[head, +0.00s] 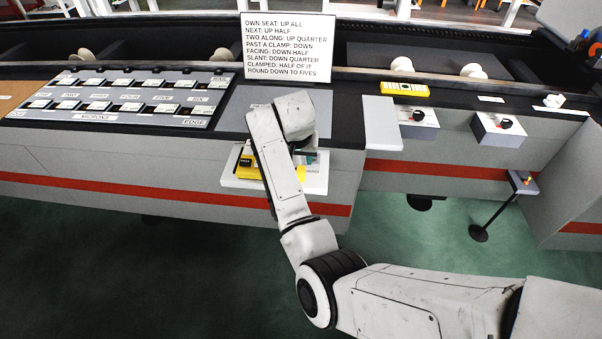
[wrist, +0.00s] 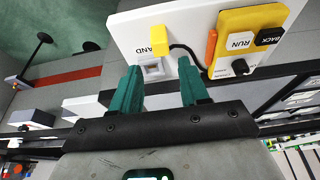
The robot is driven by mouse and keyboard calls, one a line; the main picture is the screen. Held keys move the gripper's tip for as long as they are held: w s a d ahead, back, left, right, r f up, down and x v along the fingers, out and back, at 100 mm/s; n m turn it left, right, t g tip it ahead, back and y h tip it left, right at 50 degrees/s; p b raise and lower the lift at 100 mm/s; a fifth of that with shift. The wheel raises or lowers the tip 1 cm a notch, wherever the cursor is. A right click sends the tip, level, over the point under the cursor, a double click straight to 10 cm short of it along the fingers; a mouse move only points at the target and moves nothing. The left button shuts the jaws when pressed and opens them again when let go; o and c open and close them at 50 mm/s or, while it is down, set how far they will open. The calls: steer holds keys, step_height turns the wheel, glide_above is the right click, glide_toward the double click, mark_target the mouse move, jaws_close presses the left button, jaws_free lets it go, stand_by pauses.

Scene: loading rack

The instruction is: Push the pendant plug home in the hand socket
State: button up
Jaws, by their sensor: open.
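In the wrist view, a yellow plug (wrist: 159,41) stands on a white panel (wrist: 128,28) beside the word HAND, with a black cable running right from it. The pale square hand socket (wrist: 153,68) is just below the plug in the picture; I cannot tell whether the plug is partly in it. The cable leads toward the yellow pendant (wrist: 222,47) with RUN and BACK buttons. My gripper (wrist: 160,80) is open and empty, its teal fingers spread short of the socket and plug. In the head view, my arm hides most of the gripper (head: 306,157) and the socket.
The white panel (head: 232,183) juts from the console front in the head view. A text sign (head: 289,46) stands behind my arm. A labelled tray rack (head: 115,98) lies left, two knob boxes (head: 499,127) right. A thin post (head: 497,208) stands on the open green floor.

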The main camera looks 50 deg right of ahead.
steer(key=b+x, duration=0.5)
steer(key=shift+f, duration=0.3)
steer(key=shift+b+x, duration=0.65)
steer(key=shift+x, duration=0.65)
jaws_close()
steer(key=shift+r, duration=0.1)
step_height(320, 180, up, 8)
steer(key=p, duration=0.7)
steer(key=shift+r+p, duration=0.1)
steer(key=shift+p, duration=0.25)
